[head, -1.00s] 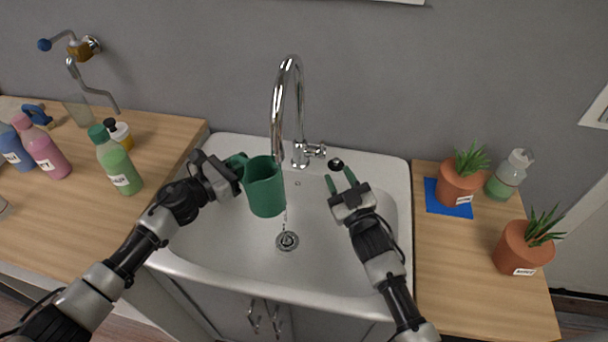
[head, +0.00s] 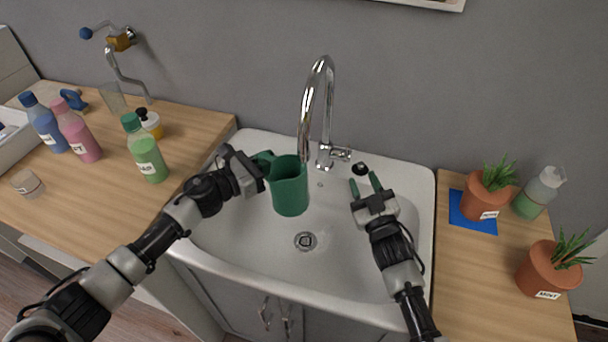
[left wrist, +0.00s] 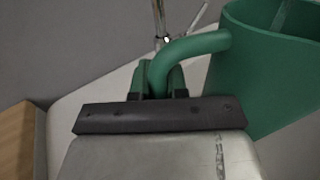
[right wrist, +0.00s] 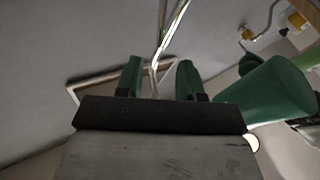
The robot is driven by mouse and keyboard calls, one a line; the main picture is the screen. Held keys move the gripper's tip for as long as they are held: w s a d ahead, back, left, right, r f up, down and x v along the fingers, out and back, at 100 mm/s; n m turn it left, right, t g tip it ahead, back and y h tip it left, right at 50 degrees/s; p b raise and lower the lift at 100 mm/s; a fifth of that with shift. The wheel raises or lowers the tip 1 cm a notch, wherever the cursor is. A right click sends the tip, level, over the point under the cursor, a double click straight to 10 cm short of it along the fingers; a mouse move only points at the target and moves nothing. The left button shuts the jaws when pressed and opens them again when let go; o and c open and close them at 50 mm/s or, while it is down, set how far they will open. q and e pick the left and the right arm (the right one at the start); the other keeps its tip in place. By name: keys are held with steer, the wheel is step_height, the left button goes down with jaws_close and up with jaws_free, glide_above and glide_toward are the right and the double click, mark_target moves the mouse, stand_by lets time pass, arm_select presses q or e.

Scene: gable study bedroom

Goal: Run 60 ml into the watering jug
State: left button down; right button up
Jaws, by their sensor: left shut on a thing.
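The green watering jug (head: 290,190) is held upright over the sink basin (head: 262,245), its mouth by the outlet of the chrome tap (head: 304,125). My left gripper (head: 262,170) is shut on the jug's handle, which shows between its fingers in the left wrist view (left wrist: 185,52). The water level inside the jug cannot be made out. My right gripper (head: 366,187) is open and empty, in front of and to the right of that handle. The jug also shows in the right wrist view (right wrist: 268,92).
The left counter holds green (head: 147,155), pink (head: 80,135) and blue (head: 45,125) bottles, plus a small jar (head: 27,184). The right counter has two potted plants (head: 487,197) (head: 546,272) and a pump bottle (head: 537,195).

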arm_select(q)
steer(key=a, duration=0.4)
steer(key=shift+w+a+r, duration=0.1)
steer(key=shift+a, duration=0.05)
arm_select(e)
steer(key=shift+c, duration=0.4)
steer(key=shift+c, duration=1.1)
steer(key=shift+s+n, duration=0.1)
steer(key=shift+n, duration=0.2)
steer(key=shift+c, duration=1.2)
steer(key=shift+s+n, duration=0.1)
steer(key=shift+n, duration=0.4)
jaws_close()
steer(key=w+a+r+n, duration=0.3)
steer(key=w+n, duration=0.2)
steer(key=n, duration=1.1)
steer(key=shift+w+a+t+y, duration=0.2)
steer(key=shift+w+t+y, duration=0.1)
steer(key=shift+w, duration=0.05)
